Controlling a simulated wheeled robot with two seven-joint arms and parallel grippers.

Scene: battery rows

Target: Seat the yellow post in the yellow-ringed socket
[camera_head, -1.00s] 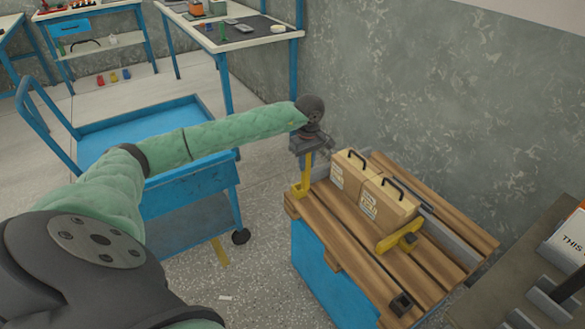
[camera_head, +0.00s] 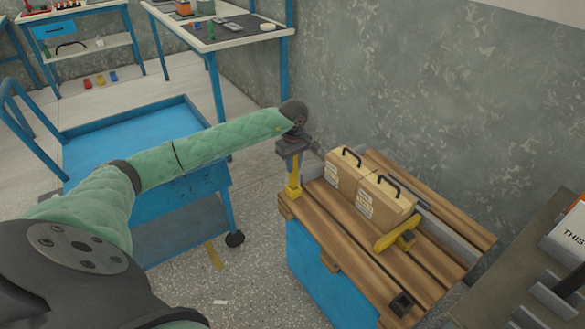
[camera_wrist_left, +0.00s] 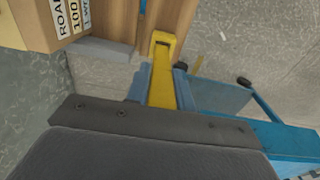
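My left gripper (camera_head: 293,160) is shut on the yellow post (camera_head: 295,171), with a finger on each side of it. The post (camera_wrist_left: 162,88) hangs down from the fingers and looks close to upright in the head view. The yellow-ringed socket (camera_head: 292,192) is at the near left corner of the wooden-slatted platform. In the left wrist view the square yellow ring (camera_wrist_left: 163,36) lies at the post's far end. The post's tip overlaps the ring there; I cannot tell whether it is inside or just above it. My right gripper is not in view.
Two tan boxes (camera_head: 346,172) (camera_head: 383,202) with black handles stand on the platform, close to the gripper's right. A yellow clamp-like part (camera_head: 397,236) and a black socket (camera_head: 402,304) are nearer. A blue cart (camera_head: 135,132) stands at left, under my arm.

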